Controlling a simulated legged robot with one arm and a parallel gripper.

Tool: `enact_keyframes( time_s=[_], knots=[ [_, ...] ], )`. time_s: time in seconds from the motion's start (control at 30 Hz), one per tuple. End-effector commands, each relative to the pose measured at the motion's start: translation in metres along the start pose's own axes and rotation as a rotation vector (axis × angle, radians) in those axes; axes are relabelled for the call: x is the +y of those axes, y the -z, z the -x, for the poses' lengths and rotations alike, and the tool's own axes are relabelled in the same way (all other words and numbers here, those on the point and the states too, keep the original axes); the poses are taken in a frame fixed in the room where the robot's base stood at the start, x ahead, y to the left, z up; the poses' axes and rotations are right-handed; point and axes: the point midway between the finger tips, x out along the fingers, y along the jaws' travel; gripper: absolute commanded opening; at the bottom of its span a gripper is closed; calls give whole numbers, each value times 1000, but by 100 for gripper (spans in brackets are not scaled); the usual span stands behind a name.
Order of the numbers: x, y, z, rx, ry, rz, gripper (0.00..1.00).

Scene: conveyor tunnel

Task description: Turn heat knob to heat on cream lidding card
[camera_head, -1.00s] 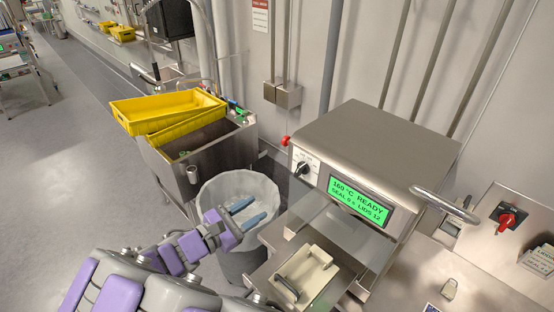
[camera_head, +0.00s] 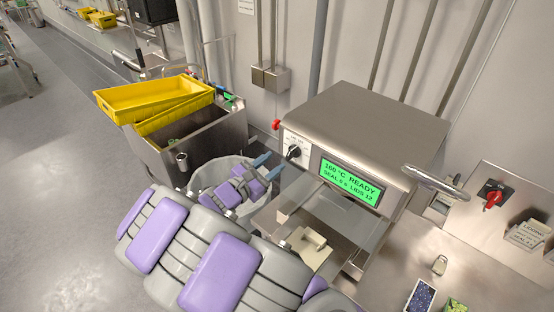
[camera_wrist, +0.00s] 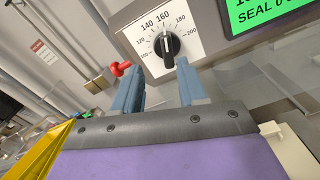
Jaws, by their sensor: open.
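The black heat knob (camera_head: 294,152) sits on a white dial plate at the left of the steel sealer's front. In the wrist view the knob (camera_wrist: 167,46) has its pointer up near 160 on a scale from 100 to 200. My gripper (camera_head: 267,167) is open and empty, just left of and below the knob in the head view. In the wrist view its two blue fingers (camera_wrist: 157,66) point at the dial, apart from the knob. Cream lidding cards (camera_head: 525,235) stand at the far right; their small print is unreadable.
The sealer's green display (camera_head: 350,182) reads 160 °C READY. A red button (camera_head: 276,125) sticks out at the sealer's left side. A bin (camera_head: 215,177), a steel cart (camera_head: 185,160) with yellow trays (camera_head: 150,97) and a red switch (camera_head: 493,198) are around.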

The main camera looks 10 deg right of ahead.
Motion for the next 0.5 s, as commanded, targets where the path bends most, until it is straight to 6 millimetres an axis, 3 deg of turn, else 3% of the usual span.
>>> enact_keyframes(
  time_s=[0.1,0.2,0.5],
  knots=[
    [-5,-2,-23,-1,8,-1,42],
    [-4,-2,-31,-2,6,-1,42],
    [4,1,-30,-7,1,5,42]
  ],
)
